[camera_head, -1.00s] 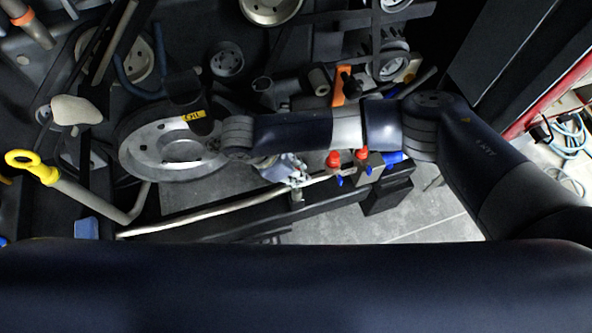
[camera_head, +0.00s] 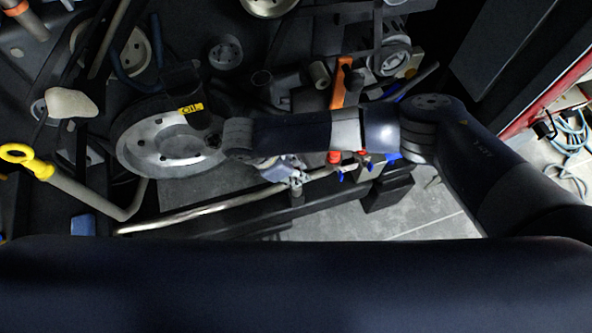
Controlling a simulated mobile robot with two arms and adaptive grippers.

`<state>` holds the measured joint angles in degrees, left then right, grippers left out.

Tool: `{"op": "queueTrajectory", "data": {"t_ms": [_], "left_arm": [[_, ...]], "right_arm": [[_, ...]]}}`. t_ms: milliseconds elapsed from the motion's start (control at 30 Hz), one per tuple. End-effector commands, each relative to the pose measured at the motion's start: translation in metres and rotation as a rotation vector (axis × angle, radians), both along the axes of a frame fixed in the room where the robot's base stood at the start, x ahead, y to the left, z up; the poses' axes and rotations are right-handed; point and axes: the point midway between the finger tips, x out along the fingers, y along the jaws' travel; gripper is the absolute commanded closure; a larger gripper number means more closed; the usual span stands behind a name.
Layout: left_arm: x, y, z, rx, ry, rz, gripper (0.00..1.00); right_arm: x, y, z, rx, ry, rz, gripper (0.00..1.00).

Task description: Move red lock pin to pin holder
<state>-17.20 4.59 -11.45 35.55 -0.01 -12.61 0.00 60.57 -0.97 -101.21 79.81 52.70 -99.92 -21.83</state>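Two small red parts, one (camera_head: 334,157) at the lower edge of my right forearm and one (camera_head: 362,153) just right of it, show partly under the arm. Either may be the red lock pin; I cannot tell which. Small blue tips show beneath them. A small block beside the right one may be the pin holder, but the arm covers most of it. My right arm reaches in from the right. A silvery part (camera_head: 292,172) below its wrist seems to be my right gripper; its fingers are too small to read. My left gripper is not in view.
A large grey pulley (camera_head: 150,150) lies left of my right wrist. A pale rod (camera_head: 200,214) runs along the front of the engine. A yellow-ringed dipstick (camera_head: 25,158) is at far left. An orange bar (camera_head: 340,78) stands behind the arm. Grey floor is clear at lower right.

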Motion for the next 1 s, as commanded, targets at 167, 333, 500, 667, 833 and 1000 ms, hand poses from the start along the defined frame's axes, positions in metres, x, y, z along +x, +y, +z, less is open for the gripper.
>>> {"op": "queueTrajectory", "data": {"t_ms": [167, 333, 500, 667, 833, 1000], "left_arm": [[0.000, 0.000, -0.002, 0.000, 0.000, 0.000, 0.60], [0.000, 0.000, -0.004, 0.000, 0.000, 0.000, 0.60], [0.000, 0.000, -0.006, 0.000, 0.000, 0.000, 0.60], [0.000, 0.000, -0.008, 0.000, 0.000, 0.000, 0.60], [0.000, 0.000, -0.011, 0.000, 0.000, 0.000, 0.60], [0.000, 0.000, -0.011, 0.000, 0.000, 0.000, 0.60]], "right_arm": [[0.000, 0.000, -0.003, 0.000, 0.000, 0.000, 1.00], [0.000, 0.000, -0.007, 0.000, 0.000, 0.000, 1.00], [0.000, 0.000, -0.011, 0.000, 0.000, 0.000, 1.00], [0.000, 0.000, -0.015, 0.000, 0.000, 0.000, 1.00], [0.000, 0.000, -0.020, 0.000, 0.000, 0.000, 1.00], [0.000, 0.000, -0.021, 0.000, 0.000, 0.000, 0.61]]}}
